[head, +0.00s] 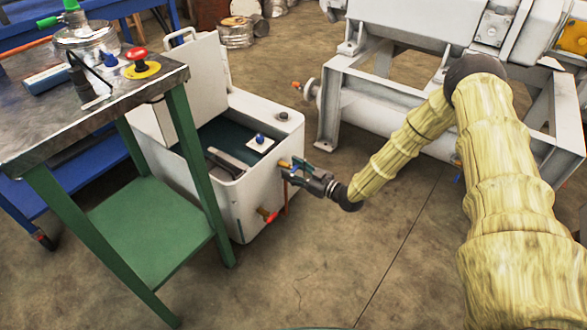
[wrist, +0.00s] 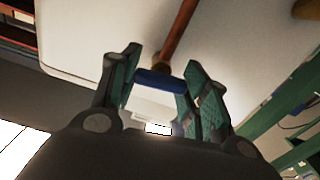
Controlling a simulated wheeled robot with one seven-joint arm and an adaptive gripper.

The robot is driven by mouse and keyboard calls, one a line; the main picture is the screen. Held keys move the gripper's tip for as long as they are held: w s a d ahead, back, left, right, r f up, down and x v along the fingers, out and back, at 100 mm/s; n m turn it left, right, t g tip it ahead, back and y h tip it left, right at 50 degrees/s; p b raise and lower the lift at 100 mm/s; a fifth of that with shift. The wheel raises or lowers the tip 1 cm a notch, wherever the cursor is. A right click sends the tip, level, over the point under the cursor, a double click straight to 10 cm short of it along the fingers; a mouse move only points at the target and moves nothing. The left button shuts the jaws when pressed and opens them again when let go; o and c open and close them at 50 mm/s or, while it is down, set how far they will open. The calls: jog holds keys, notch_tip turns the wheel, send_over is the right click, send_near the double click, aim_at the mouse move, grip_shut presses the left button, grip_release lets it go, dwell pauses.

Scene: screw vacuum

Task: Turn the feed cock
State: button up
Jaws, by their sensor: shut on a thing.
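A feed cock with a brass body (head: 284,164) sticks out of the right side wall of a white tank (head: 243,205). In the wrist view its blue handle (wrist: 160,82) lies crosswise between my teal finger pads, with a reddish-brown pipe behind it. My gripper (head: 296,170) reaches in from the right and is shut on the handle; the wrist view also shows its fingers (wrist: 162,80). In the head view the gripper hides most of the handle.
A lower cock with a red handle (head: 268,215) is on the same tank. A green-legged metal table (head: 140,110) with an emergency-stop button (head: 139,66) stands close on the left. A grey machine frame (head: 345,115) stands behind. The floor (head: 330,270) in front is clear.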

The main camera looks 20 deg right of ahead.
jog(key=n+p, duration=0.2)
jog(key=n, duration=0.1)
jog(key=shift+a+r, duration=0.1)
jog(key=shift+r, duration=0.05)
jog(key=n+p, duration=0.2)
jog(key=n, duration=0.3)
jog(key=shift+s+p, duration=0.1)
jog(key=shift+p, duration=0.3)
jog(key=n+p, duration=0.2)
jog(key=n, duration=0.2)
jog(key=shift+f+n+p, duration=0.15)
jog(key=shift+n+p, duration=0.3)
jog(key=shift+n, duration=0.4)
jog(key=shift+f+n+p, duration=0.15)
jog(key=shift+n+p, duration=0.25)
jog(key=shift+n, duration=0.45)
jog(key=o, duration=1)
jog(key=shift+o, duration=0.2)
